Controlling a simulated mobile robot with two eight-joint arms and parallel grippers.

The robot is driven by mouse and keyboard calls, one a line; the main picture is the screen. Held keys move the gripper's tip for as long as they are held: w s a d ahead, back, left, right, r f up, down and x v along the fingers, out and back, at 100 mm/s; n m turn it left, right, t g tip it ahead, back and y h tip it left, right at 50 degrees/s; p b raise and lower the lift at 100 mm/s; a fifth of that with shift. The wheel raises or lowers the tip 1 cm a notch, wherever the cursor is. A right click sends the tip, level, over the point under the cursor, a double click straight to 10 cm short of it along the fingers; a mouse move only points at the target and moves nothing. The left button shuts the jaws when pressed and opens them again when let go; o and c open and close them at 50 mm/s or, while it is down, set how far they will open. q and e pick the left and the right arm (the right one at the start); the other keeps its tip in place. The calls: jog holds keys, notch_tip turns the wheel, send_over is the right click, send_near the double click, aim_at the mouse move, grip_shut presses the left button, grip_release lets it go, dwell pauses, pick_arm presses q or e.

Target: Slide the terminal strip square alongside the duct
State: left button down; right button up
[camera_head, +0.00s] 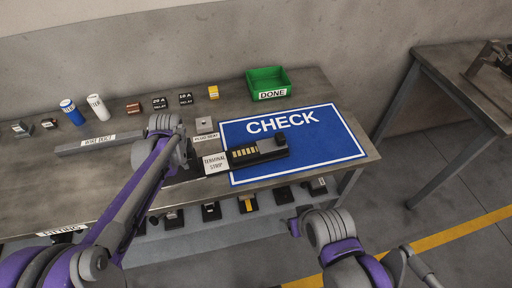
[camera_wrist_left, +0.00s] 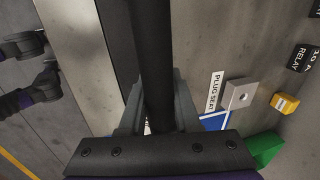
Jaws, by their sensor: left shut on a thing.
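The terminal strip (camera_head: 258,152) is a black bar with a row of yellow contacts and a dark knob at its right end. It shows in the head view over the left part of the blue CHECK mat. The TERMINAL STRIP card (camera_head: 215,163) is at its left end. The grey wire duct (camera_head: 100,143) lies farther left, well apart from the strip. My left gripper (camera_head: 194,163) is just left of the card, partly hidden by its own wrist. In the left wrist view its fingers (camera_wrist_left: 157,115) close about a dark bar; their contact is hidden.
The CHECK mat (camera_head: 335,145) has free room on its right. A green DONE bin (camera_head: 267,84) stands behind it. A plug seat block (camera_head: 203,122), relays (camera_head: 160,103) and a yellow part (camera_head: 213,92) line the back. The table's front edge is close.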

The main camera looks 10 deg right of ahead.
pick_arm(q)
jog(key=c, duration=1)
grip_release()
jog(key=shift+a+f, duration=0.15)
jog(key=shift+f, duration=0.05)
jog(key=shift+c, duration=0.2)
jog(key=o, duration=0.5)
jog(key=shift+w, duration=0.15)
pick_arm(e)
jog(key=shift+w+a, duration=0.1)
pick_arm(q)
jog(key=shift+r, duration=0.15)
jog(key=v, duration=1.2)
